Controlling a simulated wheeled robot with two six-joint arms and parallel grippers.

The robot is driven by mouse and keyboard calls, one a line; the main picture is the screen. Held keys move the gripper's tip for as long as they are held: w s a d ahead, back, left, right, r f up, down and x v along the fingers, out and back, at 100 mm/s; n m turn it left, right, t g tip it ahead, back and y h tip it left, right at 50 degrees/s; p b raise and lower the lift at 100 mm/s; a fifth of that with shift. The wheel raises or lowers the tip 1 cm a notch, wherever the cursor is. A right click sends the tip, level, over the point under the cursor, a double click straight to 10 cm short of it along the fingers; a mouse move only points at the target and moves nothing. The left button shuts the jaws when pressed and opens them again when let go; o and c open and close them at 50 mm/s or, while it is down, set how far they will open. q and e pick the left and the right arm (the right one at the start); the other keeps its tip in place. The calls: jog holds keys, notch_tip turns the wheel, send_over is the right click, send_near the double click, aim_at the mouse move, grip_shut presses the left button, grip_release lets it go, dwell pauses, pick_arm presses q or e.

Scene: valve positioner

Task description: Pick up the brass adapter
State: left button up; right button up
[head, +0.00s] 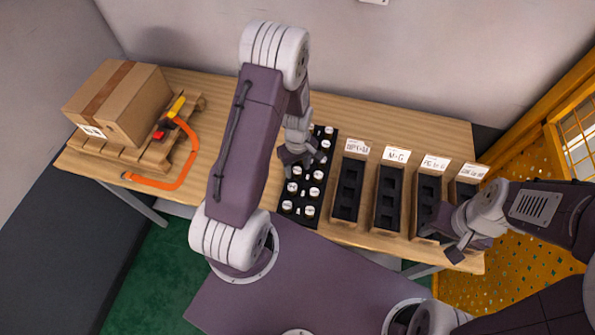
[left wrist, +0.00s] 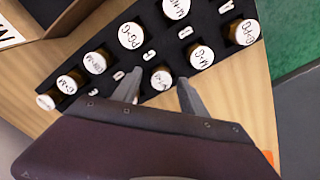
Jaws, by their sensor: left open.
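Several short brass-coloured parts with white lettered tops stand in a black tray (left wrist: 236,88); in the head view these tops, such as a front one (head: 309,211), form two columns. I cannot tell which one is the brass adapter. My left gripper (head: 303,161) is open above the tray and hides some of its parts. In the left wrist view its fingers (left wrist: 158,88) point down at the tray, with one small white-topped part (left wrist: 162,78) showing between their tips. My right gripper (head: 440,243) appears open and empty over the front of the right-hand bins.
Labelled wooden bins with black inserts, such as the M-G bin (head: 388,197), stand right of the tray. At the left are a cardboard box (head: 125,104) on a small pallet (head: 150,152) and an orange hose-like item (head: 188,165).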

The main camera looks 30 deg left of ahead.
pick_arm(q)
jog(key=shift+s+r, duration=0.1)
jog(key=shift+s, duration=0.05)
grip_shut()
